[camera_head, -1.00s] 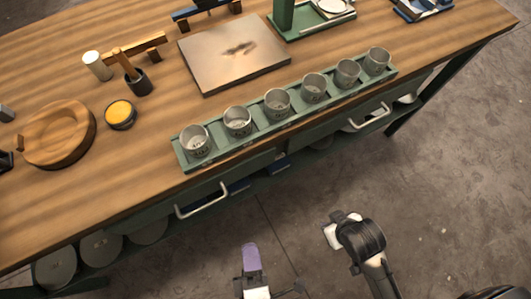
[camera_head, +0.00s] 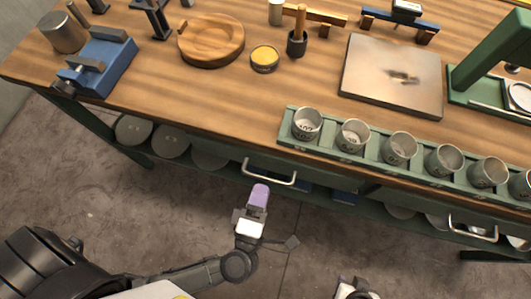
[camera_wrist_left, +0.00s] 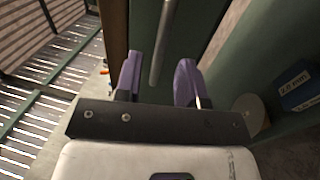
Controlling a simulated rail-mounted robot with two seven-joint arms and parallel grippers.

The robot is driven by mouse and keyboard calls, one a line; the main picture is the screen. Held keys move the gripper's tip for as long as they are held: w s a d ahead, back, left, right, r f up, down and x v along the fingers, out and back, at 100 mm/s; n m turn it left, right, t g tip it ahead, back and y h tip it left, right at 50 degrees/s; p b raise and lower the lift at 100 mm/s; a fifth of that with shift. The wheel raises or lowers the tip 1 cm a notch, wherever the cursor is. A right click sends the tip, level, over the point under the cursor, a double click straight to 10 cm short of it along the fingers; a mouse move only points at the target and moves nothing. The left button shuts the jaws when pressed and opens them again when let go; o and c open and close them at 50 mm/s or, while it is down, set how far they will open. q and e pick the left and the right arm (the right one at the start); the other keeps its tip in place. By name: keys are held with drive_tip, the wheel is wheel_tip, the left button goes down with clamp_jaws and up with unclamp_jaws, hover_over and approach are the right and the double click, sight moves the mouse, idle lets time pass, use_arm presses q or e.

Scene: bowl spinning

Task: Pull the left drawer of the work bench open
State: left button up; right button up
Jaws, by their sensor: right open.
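The work bench (camera_head: 195,112) has a wooden top and a green frame. My left gripper (camera_head: 259,194) has purple fingers and is right at the left part of this handle. In the left wrist view the gripper (camera_wrist_left: 158,80) is open, and the grey handle bar (camera_wrist_left: 161,42) runs up between and ahead of its fingers; contact cannot be told. My right gripper (camera_head: 352,290) is partly cut off at the bottom edge, away from the bench.
Several metal cups stand in a green rack (camera_head: 340,159) along the bench's front edge. A right drawer handle (camera_head: 473,231) sits further right. Round discs (camera_head: 170,141) lie on the lower shelf at left. A blue vise (camera_head: 103,65) stands at the left end. The floor in front is clear.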

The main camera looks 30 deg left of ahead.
sight(265, 177)
use_arm(q)
drive_tip(key=shift+x, duration=2.05)
clamp_jaws()
